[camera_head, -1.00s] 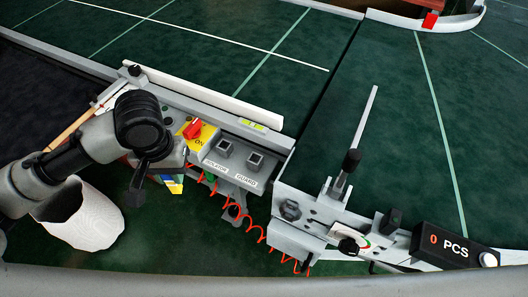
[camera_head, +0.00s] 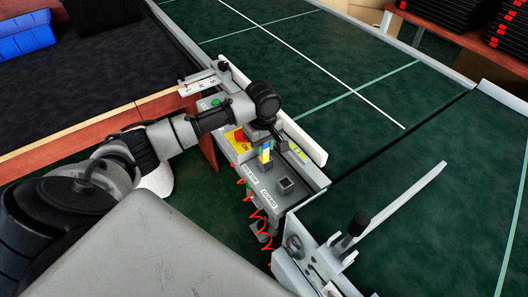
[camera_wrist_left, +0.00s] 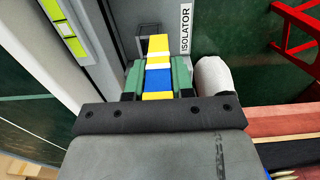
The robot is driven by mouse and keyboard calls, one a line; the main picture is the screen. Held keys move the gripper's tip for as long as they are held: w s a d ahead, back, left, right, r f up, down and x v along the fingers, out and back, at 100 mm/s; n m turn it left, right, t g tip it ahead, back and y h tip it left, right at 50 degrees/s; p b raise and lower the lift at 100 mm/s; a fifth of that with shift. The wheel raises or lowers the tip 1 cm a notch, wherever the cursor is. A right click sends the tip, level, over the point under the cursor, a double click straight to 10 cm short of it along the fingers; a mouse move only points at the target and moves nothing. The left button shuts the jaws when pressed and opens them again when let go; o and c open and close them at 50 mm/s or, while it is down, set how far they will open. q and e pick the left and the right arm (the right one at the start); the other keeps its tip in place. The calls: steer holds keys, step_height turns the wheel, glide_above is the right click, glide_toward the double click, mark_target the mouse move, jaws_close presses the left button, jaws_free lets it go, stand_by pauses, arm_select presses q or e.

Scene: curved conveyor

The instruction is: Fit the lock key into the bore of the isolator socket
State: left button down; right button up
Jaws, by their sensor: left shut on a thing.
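My left gripper (camera_head: 263,143) is shut on the lock key (camera_head: 266,154), a small bar banded blue, yellow and white. In the left wrist view the key (camera_wrist_left: 158,80) sits between the green finger pads, its yellow end pointing away from the gripper. The isolator socket (camera_wrist_left: 143,32) shows there as a dark square frame just beyond and left of that end, beside the ISOLATOR label (camera_wrist_left: 186,30). In the head view the key and gripper cover most of this socket. The key's end looks beside or over the socket; I cannot tell whether they touch. My right gripper is not in view.
The guard socket (camera_head: 286,184) is right of the key on the same grey box. A red switch on a yellow plate (camera_head: 240,138) is left of it. A coiled red cord (camera_head: 260,212) hangs in front. A white rail (camera_head: 305,141) runs behind along the green belt.

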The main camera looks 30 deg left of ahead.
arm_select(q)
steer(key=f, duration=0.1)
steer(key=w+f, duration=0.1)
steer(key=f, duration=0.1)
steer(key=w+a+f, duration=0.1)
steer(key=f, duration=0.1)
steer(key=shift+w+a+f, duration=0.1)
steer(key=shift+f, duration=0.2)
steer(key=c, duration=1)
jaws_free()
steer(key=shift+o, duration=0.2)
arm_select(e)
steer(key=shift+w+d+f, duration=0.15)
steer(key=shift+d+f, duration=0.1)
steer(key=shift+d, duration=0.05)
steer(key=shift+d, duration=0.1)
arm_select(q)
steer(key=shift+r, duration=0.35)
step_height(320, 180, up, 12)
steer(key=shift+f, duration=0.25)
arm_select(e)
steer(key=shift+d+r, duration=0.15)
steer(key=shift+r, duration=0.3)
